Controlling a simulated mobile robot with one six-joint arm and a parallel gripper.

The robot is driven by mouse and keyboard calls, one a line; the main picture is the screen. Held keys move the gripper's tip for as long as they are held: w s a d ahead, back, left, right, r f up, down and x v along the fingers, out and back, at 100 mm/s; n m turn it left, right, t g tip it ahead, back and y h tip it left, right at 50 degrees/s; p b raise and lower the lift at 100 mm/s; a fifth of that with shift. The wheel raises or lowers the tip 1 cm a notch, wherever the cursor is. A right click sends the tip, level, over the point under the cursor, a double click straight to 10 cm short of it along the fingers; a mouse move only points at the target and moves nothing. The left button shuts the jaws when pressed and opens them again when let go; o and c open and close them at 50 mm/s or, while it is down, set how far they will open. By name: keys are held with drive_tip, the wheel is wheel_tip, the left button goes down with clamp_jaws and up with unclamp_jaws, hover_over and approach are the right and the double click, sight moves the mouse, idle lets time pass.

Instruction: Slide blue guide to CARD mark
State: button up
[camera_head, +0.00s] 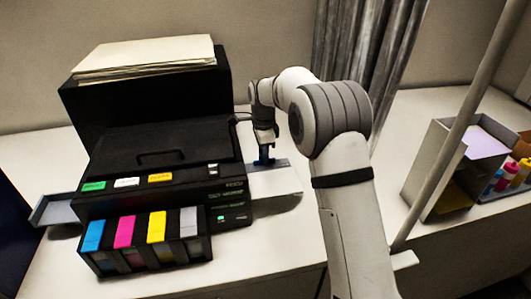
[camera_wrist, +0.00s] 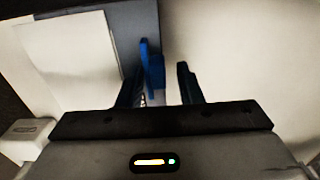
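The blue guide (camera_head: 264,162) stands on the grey side tray (camera_head: 262,184) at the right of the black printer (camera_head: 160,150). In the wrist view the blue guide (camera_wrist: 153,68) is upright at the edge of the grey tray surface (camera_wrist: 130,20). My gripper (camera_wrist: 158,88) is open, with one dark finger on each side of the guide. A gap shows between the guide and the right finger; contact on the left I cannot tell. In the head view my gripper (camera_head: 263,146) points down over the guide and hides part of it. No CARD mark can be read.
A white sheet (camera_wrist: 70,50) lies left of the guide in the wrist view. Colored ink cartridges (camera_head: 140,238) sit at the printer's front. A grey box (camera_head: 440,170) and colored bottles (camera_head: 510,175) stand at the far right.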

drive_tip(key=shift+r, duration=0.2)
drive_tip(key=c, duration=0.6)
clamp_jaws()
drive_tip(key=shift+r, duration=0.1)
drive_tip(key=shift+s+d+f+b, duration=0.2)
drive_tip(key=shift+s+f+b, duration=0.1)
drive_tip(key=shift+s+b, duration=0.5)
drive_tip(key=shift+s+d+r, duration=0.2)
drive_tip(key=shift+s, duration=0.4)
drive_tip(key=o, duration=0.7)
unclamp_jaws()
drive_tip(key=shift+f, duration=0.15)
drive_tip(key=shift+r+b, duration=0.8)
drive_tip(key=shift+r, duration=3.15)
